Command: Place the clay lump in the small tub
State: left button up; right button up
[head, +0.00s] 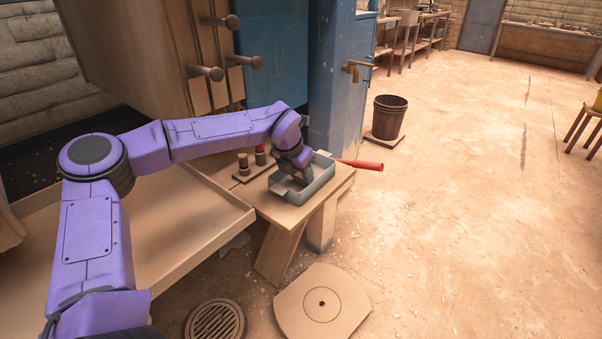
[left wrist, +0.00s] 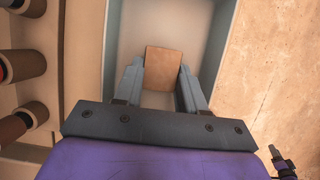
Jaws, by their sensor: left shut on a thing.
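The small tub (head: 318,184) is a grey open box on a low wooden bench. It also shows in the left wrist view (left wrist: 213,45), with its walls on both sides of my fingers. My left gripper (left wrist: 158,80) reaches down into the tub and is shut on the clay lump (left wrist: 163,66), a brown blocky piece between its fingers. In the head view the left gripper (head: 300,176) hides most of the lump. I cannot tell whether the lump touches the tub floor.
Red-and-brown cylinders (head: 243,164) stand on a board left of the tub. A red handle (head: 360,165) sticks out past the bench's right side. A wide wooden tray (head: 200,245) lies left of the bench.

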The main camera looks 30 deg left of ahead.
pick_arm(q)
jog(key=o, duration=1.1)
jog(key=shift+f, duration=0.15)
jog(key=shift+c, duration=0.2)
jog(key=p+v, duration=0.1)
jog(key=v, duration=1.1)
jog(key=shift+r, duration=0.3)
jog(key=shift+w, duration=0.1)
